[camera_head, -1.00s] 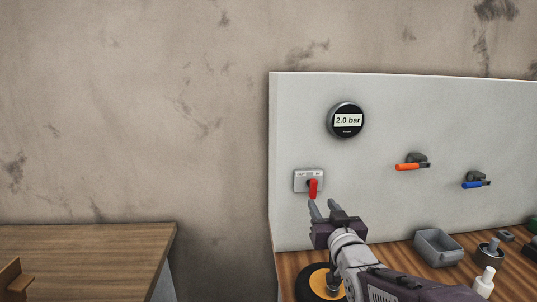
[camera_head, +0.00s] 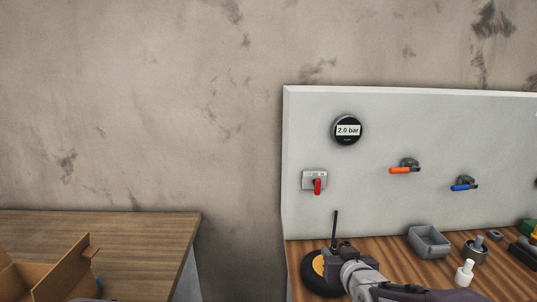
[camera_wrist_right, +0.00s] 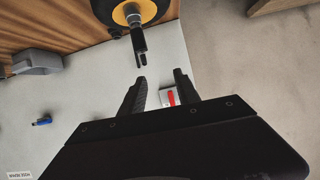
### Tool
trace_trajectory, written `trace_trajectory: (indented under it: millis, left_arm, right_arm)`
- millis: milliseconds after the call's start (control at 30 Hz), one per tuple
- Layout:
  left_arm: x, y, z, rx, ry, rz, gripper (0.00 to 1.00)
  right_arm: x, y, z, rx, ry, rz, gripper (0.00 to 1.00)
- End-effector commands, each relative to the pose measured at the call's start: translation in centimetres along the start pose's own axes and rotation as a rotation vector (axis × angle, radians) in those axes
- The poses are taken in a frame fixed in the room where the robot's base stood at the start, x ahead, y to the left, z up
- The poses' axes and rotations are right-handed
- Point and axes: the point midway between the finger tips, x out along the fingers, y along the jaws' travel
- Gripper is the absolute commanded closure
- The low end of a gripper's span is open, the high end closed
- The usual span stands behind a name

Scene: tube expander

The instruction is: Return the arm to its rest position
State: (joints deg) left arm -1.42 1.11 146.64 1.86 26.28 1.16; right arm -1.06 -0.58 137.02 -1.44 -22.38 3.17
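My right gripper (camera_head: 336,214) is below and right of the red-handled switch (camera_head: 318,186) on the white panel, clear of it in the picture. In the right wrist view the two dark fingers of the gripper (camera_wrist_right: 160,76) are spread with nothing between them. That view also shows the red switch handle (camera_wrist_right: 172,98) beside one finger. The handle points down in the head view. The round gauge (camera_head: 347,130) reads 2.0 bar. My left gripper is not in view.
Orange (camera_head: 402,170) and blue (camera_head: 464,187) handled valves are on the panel. A black wheel with a yellow centre (camera_head: 318,264) stands close by my right gripper. A grey bin (camera_head: 429,242) and small parts are on the workbench. A cardboard box (camera_head: 45,272) sits on the left table.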

Motion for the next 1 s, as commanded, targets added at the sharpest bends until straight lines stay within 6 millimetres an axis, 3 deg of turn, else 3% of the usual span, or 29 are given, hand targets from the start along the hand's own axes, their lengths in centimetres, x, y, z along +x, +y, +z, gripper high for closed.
trace_trajectory:
  millis: [33,167,333,433,600,1000]
  left_arm:
    - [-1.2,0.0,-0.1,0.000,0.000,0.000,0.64]
    - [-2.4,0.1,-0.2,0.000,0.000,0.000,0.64]
    - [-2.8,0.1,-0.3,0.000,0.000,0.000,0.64]
    - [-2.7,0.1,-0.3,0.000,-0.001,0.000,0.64]
    - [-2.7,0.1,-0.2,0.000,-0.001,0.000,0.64]
    - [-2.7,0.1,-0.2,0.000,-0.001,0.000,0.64]
  right_arm:
    - [-0.6,0.1,1.6,0.003,-0.085,0.005,0.62]
    - [-2.6,0.3,8.0,0.009,-0.344,0.018,0.62]
    - [-8.2,0.4,17.7,0.021,-0.743,0.033,0.62]
    - [-11.7,0.4,21.3,0.024,-0.923,0.036,0.62]
    - [-14.3,0.3,23.1,0.023,-1.049,0.035,0.62]
    - [-14.2,0.3,23.0,0.023,-1.048,0.034,0.62]
